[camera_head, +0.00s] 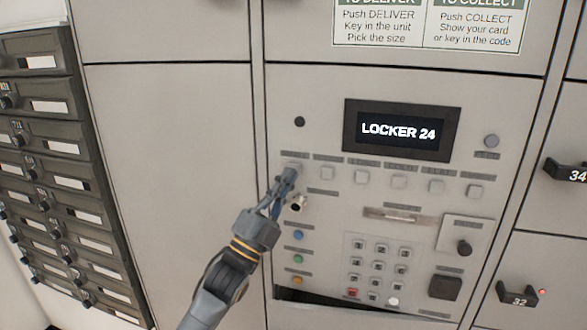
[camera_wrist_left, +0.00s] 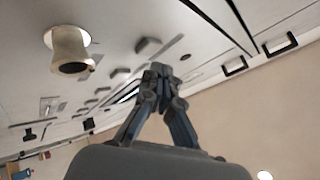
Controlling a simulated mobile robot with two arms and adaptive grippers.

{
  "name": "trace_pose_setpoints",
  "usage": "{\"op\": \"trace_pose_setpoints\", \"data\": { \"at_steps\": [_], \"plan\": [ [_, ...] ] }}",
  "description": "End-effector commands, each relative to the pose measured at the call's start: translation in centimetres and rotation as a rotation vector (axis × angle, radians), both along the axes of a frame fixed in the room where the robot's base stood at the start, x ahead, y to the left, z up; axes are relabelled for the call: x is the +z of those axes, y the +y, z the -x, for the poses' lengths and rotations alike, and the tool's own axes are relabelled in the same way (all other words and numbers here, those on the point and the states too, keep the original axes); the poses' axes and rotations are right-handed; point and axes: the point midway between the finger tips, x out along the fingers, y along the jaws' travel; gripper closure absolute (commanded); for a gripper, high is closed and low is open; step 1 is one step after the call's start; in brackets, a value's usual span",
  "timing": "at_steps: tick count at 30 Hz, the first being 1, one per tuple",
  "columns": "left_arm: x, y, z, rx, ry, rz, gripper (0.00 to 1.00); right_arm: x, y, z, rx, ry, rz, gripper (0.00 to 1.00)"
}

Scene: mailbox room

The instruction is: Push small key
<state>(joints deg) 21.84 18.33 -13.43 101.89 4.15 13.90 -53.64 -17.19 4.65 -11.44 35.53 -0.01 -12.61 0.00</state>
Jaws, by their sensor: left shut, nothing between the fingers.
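A row of small square grey keys runs across the locker panel (camera_head: 330,235) below the display; one is the second key from the left (camera_head: 327,172). The labels above the keys are too small to read, so I cannot tell which is the small key. My left gripper (camera_head: 286,178) is shut and empty, with its fingertips at the left end of the row, hiding most of the leftmost key there. In the left wrist view the fingertips (camera_wrist_left: 161,70) are together close to the panel; contact cannot be told. My right gripper is not in view.
The display (camera_head: 399,131) reads "LOCKER 24". A round metal knob-like part (camera_head: 299,203) sits just below the fingertips. Dark mailboxes (camera_head: 62,170) stand at left; locker handles (camera_head: 517,294) at right.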

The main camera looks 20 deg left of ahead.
Motion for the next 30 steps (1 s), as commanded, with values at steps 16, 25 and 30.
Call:
{"op": "trace_pose_setpoints", "data": {
  "at_steps": [16,25,30],
  "plan": [
    [0.0,0.1,2.8,0.000,0.002,0.000,1.00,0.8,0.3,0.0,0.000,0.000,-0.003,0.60],
    [0.0,0.2,4.9,0.001,0.001,-0.001,1.00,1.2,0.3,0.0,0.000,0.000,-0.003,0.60],
    [0.0,0.2,5.0,0.001,0.001,-0.001,1.00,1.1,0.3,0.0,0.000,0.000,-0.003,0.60]
  ]
}}
